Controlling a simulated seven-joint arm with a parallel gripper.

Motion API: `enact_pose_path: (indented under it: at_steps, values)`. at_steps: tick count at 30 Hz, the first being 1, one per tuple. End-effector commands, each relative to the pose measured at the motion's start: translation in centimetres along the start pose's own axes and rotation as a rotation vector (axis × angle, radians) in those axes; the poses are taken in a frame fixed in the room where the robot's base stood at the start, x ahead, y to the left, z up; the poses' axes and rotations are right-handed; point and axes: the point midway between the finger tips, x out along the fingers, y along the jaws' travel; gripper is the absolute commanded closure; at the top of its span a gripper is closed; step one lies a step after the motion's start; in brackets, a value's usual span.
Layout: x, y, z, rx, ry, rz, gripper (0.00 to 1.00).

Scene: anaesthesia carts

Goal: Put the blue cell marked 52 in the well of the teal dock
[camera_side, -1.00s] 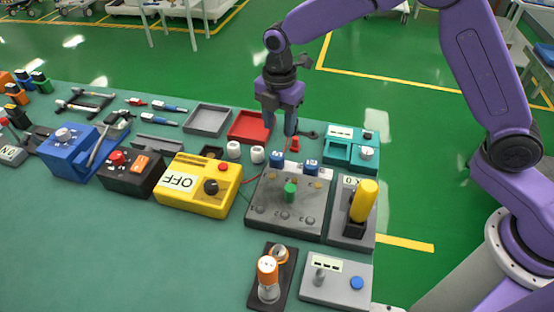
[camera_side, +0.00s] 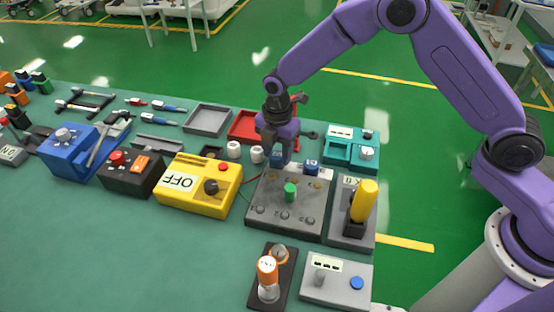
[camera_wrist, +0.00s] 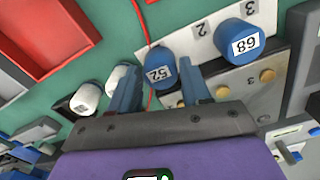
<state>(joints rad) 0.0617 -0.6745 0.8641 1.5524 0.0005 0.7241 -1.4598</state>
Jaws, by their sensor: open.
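The blue cell marked 52 (camera_wrist: 160,70) stands on a white numbered strip at the back of a grey panel, and its label shows in the wrist view. In the side view this cell (camera_side: 277,155) is partly hidden by my gripper. My gripper (camera_side: 279,158) is open and low over it, with one finger on each side of the cell in the wrist view (camera_wrist: 160,80). I cannot tell whether the fingers touch it. The teal dock (camera_side: 340,159) is at the table's back right, with a recess at its left and a white knob at its right.
A second blue cell marked 68 (camera_wrist: 236,42) stands close on the right. The grey panel (camera_side: 270,222) also carries a green knob and several small knobs. White caps (camera_side: 257,154), a red tray (camera_side: 246,126) and a yellow box (camera_side: 197,198) lie to the left.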

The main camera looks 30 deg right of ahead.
Motion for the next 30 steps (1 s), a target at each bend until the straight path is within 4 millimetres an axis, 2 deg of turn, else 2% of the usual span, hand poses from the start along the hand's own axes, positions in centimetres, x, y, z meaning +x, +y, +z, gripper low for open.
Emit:
enact_pose_path:
  at_steps: [2, 6, 7, 8, 15, 20, 26, 30]
  values:
    - [0.0, 0.0, 0.0, 0.0, 0.0, 0.0, 0.53]
    - [0.0, 0.0, 0.0, 0.0, 0.0, 0.0, 0.91]
    - [0.0, 0.0, 0.0, 0.0, 0.0, 0.0, 0.91]
    - [-0.1, 0.0, 0.0, 0.0, 0.0, 0.0, 0.96]
    - [-0.1, 0.0, 0.0, 0.0, 0.0, 0.0, 0.96]
    - [-0.9, 0.1, 0.0, 0.0, 0.0, 0.001, 0.96]
    - [-3.5, 0.0, 0.0, 0.0, 0.0, 0.003, 0.96]
    - [-5.4, -1.8, -0.1, -0.001, 0.0, 0.002, 0.96]
